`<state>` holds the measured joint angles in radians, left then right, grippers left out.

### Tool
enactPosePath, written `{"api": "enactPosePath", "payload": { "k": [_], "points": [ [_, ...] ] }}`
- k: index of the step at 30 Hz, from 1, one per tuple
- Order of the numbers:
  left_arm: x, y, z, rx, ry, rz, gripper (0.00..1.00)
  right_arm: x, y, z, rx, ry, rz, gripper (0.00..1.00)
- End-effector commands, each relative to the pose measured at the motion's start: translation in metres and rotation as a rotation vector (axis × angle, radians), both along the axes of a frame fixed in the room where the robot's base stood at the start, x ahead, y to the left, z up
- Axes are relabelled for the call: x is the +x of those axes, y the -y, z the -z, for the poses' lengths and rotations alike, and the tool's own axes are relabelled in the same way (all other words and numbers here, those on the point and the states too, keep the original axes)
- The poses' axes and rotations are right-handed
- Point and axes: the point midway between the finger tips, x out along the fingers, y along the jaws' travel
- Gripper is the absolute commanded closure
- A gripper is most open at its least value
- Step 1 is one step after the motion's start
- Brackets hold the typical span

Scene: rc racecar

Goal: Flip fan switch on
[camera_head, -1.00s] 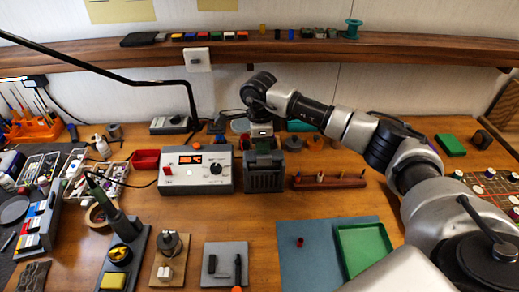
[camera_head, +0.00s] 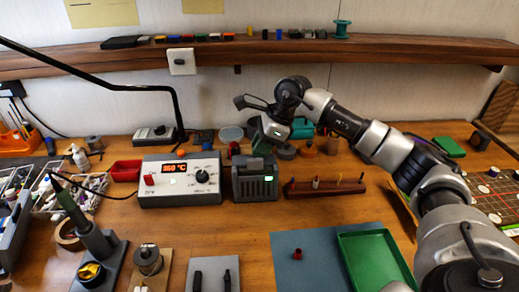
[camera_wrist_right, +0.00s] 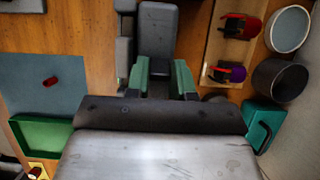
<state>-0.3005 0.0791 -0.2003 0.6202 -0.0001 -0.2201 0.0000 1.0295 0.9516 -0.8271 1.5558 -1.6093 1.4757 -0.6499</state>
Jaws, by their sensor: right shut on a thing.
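The fan unit, a dark grey box with a slotted front (camera_head: 255,188), stands upright on the bench right of the soldering station. A green light (camera_head: 270,178) glows on its front. My right gripper (camera_head: 262,147) is just above and behind its top, the tips partly hidden. In the right wrist view its green finger pads (camera_wrist_right: 166,78) stand close on either side of a dark thing, and I cannot tell which part that is. A dark grey body, likely the fan unit (camera_wrist_right: 158,28), lies beyond them. My left gripper is not in view.
The soldering station (camera_head: 180,181) shows a lit red display. A wooden rack (camera_head: 325,188) stands to the right, a green tray (camera_head: 377,262) and blue mat (camera_head: 310,250) in front. A lamp arm (camera_head: 110,75) crosses the left. Bare bench lies before the fan.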

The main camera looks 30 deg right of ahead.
Motion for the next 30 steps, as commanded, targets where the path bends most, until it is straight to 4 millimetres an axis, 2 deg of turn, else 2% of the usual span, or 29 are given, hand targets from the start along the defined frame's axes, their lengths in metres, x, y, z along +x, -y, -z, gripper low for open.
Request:
{"api": "enactPosePath", "payload": {
  "k": [9, 10, 12, 22, 26, 30],
  "points": [
    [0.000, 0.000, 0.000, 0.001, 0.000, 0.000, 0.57, 0.000, -0.001, -0.001, 0.004, 0.001, -0.001, 1.00],
    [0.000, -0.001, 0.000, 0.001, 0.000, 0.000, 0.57, 0.000, -0.001, -0.001, 0.004, 0.001, -0.001, 0.74],
    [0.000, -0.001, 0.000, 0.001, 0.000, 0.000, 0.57, 0.000, -0.001, 0.000, 0.003, 0.001, -0.001, 0.66],
    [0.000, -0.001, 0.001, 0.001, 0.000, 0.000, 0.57, 0.000, 0.001, -0.004, 0.001, 0.002, 0.000, 0.66],
    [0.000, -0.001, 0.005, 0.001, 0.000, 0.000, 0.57, -0.004, 0.009, -0.019, 0.002, 0.003, 0.000, 0.66],
    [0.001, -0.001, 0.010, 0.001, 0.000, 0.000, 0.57, -0.009, 0.020, -0.045, 0.002, 0.005, 0.001, 0.66]
  ]
}}
